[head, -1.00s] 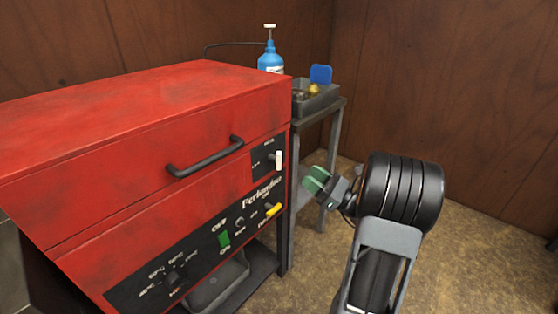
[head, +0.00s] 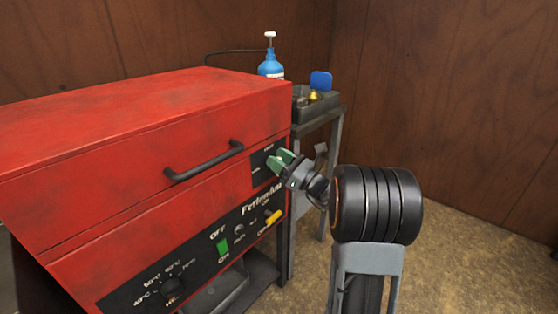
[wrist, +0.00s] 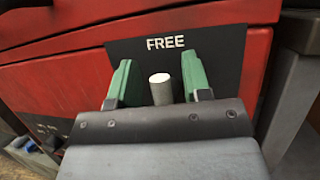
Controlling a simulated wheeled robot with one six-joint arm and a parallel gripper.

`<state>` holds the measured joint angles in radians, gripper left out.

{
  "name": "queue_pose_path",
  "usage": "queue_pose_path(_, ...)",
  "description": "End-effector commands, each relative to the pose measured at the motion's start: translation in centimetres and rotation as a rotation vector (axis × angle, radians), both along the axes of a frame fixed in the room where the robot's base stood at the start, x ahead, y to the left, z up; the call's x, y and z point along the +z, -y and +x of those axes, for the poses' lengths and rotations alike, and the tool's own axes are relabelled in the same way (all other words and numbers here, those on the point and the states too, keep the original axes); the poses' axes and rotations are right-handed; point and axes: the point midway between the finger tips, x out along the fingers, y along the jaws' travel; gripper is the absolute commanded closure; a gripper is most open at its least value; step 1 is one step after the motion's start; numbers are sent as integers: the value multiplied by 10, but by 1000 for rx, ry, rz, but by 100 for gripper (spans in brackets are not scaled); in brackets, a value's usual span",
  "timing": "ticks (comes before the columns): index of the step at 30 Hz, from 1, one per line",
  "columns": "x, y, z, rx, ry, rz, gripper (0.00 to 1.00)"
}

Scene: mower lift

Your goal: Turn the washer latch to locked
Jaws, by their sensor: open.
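The red parts washer (head: 120,125) fills the left of the head view, with its lid down. Its latch (wrist: 161,88) shows in the wrist view as a pale, stubby post against a black plate, below the word FREE. In the head view my gripper covers the latch. My gripper (head: 282,160) is at the upper right of the washer's front, with its green fingers pointing at the plate. In the wrist view the fingers are open, one on each side of the latch, with a gap on both sides.
A black lid handle (head: 205,162) sticks out left of my gripper. A yellow lever (head: 273,217) and a green switch (head: 223,245) are on the lower panel. A side table with a grey tray (head: 318,104) and a blue bottle (head: 271,66) stand behind. Floor at right is clear.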

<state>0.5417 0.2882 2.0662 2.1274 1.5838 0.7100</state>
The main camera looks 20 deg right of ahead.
Motion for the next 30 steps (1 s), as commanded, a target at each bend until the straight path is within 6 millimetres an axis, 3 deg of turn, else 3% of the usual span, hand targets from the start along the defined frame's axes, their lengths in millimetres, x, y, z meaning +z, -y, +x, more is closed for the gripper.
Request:
queue_pose_path(5,0,0,0,0,0,0,56)
queue_pose_path(18,0,0,0,0,0,0,99)
queue_pose_path(30,-1,-1,-1,0,29,-66,100)
